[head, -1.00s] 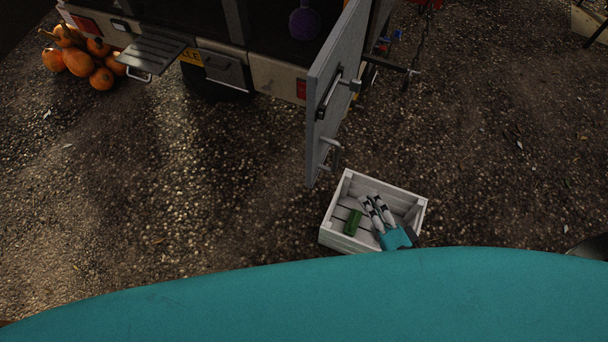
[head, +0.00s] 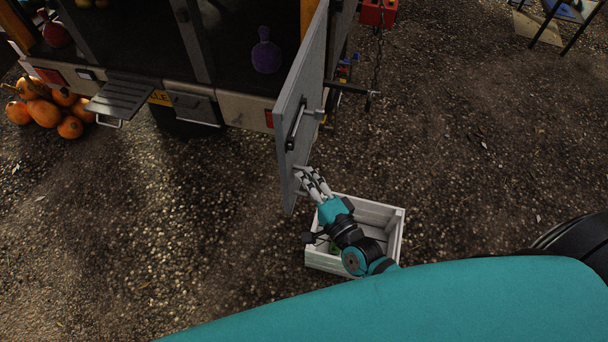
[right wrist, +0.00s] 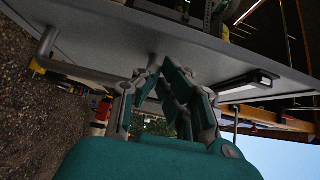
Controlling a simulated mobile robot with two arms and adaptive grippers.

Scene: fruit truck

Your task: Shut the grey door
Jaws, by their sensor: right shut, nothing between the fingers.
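The grey door (head: 296,92) stands open, swung out from the rear right corner of the truck, with its edge towards me. It has a dark, long handle (head: 296,121) on its face. My right gripper (head: 303,174) is at the lower near end of the door, its fingers shut and empty, beside the metal handle there. In the right wrist view the door (right wrist: 110,28) fills the top, and the bent metal handle (right wrist: 47,50) shows left of my fingers (right wrist: 160,72). The fingertips are close to the door; I cannot tell whether they touch. My left gripper is not in view.
A white crate (head: 398,233) stands on the gravel under my right arm, with something green inside. The truck's step (head: 122,98) sticks out at left, by several pumpkins (head: 42,104). A metal bar with a chain (head: 372,95) is right of the door. Open gravel lies left.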

